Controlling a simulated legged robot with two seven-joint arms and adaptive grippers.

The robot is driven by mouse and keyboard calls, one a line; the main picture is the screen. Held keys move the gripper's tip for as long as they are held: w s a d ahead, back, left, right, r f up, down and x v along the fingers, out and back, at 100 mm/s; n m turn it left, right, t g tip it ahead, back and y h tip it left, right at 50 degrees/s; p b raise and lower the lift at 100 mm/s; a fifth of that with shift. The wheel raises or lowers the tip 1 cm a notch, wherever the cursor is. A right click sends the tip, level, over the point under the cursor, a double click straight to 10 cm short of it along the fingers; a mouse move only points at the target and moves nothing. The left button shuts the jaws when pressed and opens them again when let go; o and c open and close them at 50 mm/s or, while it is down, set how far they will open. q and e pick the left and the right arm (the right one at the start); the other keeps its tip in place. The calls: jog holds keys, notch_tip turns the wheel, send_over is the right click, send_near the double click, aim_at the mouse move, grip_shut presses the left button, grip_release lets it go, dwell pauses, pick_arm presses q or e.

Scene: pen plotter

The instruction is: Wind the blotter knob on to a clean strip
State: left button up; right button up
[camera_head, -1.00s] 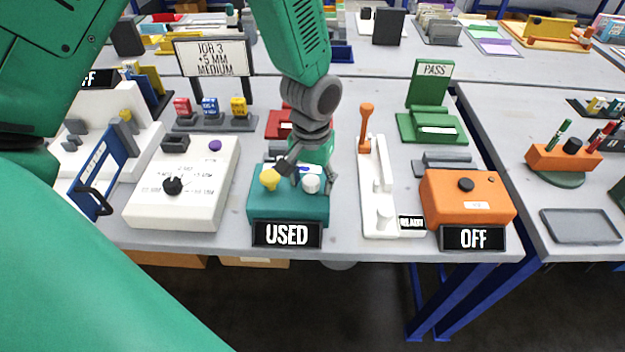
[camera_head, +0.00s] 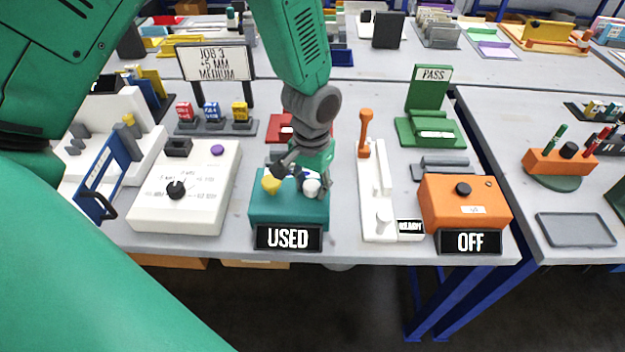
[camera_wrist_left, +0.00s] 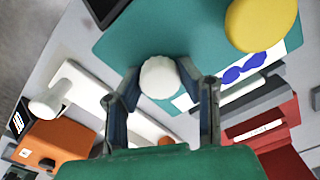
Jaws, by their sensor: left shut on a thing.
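The blotter is a teal box (camera_head: 285,211) near the table's front edge, with a black sign (camera_head: 288,238) reading USED. On it are a round white knob (camera_head: 311,188) and a yellow knob (camera_head: 271,184). The wrist view shows the white knob (camera_wrist_left: 160,77), the yellow knob (camera_wrist_left: 259,22) and a white strip with blue ink marks (camera_wrist_left: 243,68). My left gripper (camera_head: 312,182) reaches down from above and is shut on the white knob, with one finger on each side. My right gripper is not in view.
A white box with a black dial (camera_head: 210,170) stands left of the blotter. A white stand with an orange lever (camera_head: 376,190) and an orange box (camera_head: 465,205) with an OFF sign stand to the right. A red device (camera_head: 281,128) is behind the blotter.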

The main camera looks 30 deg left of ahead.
pick_arm(q)
jog(key=m+p, duration=0.2)
jog(key=m, duration=0.1)
jog(key=shift+r+m+p, duration=0.15)
jog(key=shift+m+p, duration=0.15)
jog(key=shift+p, duration=0.1)
jog(key=m+p, duration=0.2)
jog(key=m, duration=0.1)
jog(key=shift+m, duration=0.3)
jog(key=m+p, duration=0.2)
jog(key=m, duration=0.2)
jog(key=shift+w+m+p, duration=0.1)
jog(key=shift+m+p, duration=0.85)
jog(key=shift+m, duration=0.95)
jog(key=o, duration=1.1)
jog(key=shift+o, duration=0.2)
